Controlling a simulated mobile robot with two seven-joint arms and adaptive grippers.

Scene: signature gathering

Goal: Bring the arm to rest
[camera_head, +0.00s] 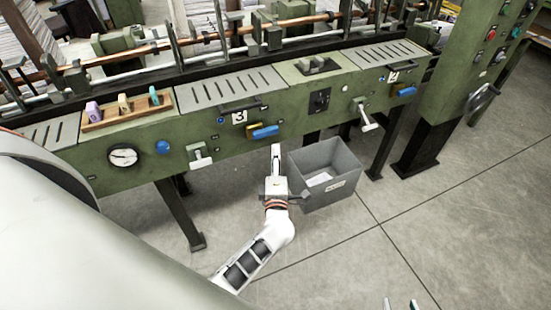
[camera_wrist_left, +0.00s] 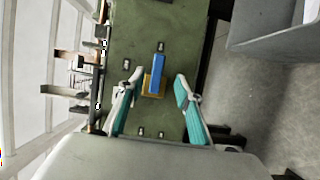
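My left gripper (camera_head: 276,152) is in front of the green machine, just below a blue handle (camera_head: 264,131) on a yellow mount. In the left wrist view my left gripper (camera_wrist_left: 158,80) has its two teal-padded fingers spread apart with nothing held. The blue handle (camera_wrist_left: 158,62) appears between and beyond the fingertips, apart from them. Only the fingertips of my right gripper (camera_head: 400,304) show at the bottom edge of the head view, apart and with nothing visible between them.
A grey bin (camera_head: 325,172) with paper inside stands on the floor just right of my left gripper. The green machine (camera_head: 130,175) runs across the back, with levers and a gauge (camera_head: 123,157). A green control cabinet (camera_head: 470,70) stands at right. The floor (camera_head: 440,215) at lower right is clear.

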